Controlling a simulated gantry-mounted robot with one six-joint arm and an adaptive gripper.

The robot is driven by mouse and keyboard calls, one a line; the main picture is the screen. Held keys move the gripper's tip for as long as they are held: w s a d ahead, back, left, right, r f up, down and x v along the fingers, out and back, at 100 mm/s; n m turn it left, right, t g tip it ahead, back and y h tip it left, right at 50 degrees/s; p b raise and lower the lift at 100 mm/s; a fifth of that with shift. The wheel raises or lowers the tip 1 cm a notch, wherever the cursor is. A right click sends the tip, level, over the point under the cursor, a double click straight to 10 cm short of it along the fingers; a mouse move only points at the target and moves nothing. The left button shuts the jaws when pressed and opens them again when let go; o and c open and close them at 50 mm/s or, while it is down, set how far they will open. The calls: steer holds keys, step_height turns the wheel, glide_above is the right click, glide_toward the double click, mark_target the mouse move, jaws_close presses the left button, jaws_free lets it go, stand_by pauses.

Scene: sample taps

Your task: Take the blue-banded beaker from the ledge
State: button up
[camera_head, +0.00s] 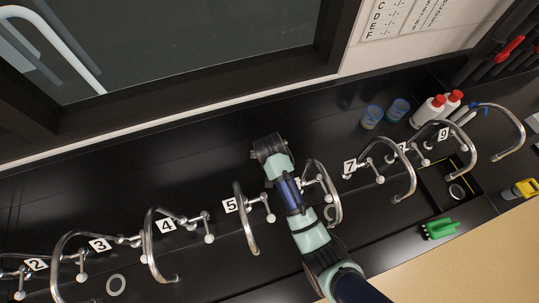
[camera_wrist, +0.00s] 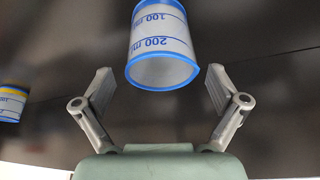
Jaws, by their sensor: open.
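In the wrist view, a clear beaker (camera_wrist: 160,38) with a blue rim, blue lines and upside-down "100 ml" and "200 ml" marks is ahead of my gripper (camera_wrist: 159,76). The jaws are open, with one finger on each side of the beaker's rim. Dark gaps show between the rim and both fingers. In the head view my arm reaches up to the middle of the black bench, and my fingers cannot be made out there.
A yellow-banded beaker (camera_wrist: 12,102) is at the left edge of the wrist view. In the head view, two bluish cups (camera_head: 372,117) (camera_head: 398,110) stand beside red-capped white bottles (camera_head: 428,111). Numbered curved taps (camera_head: 247,222) line the bench on both sides of my arm.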

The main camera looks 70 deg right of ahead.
steer(key=x, duration=0.5)
steer(key=shift+b, duration=0.35)
steer(key=c, duration=1.1)
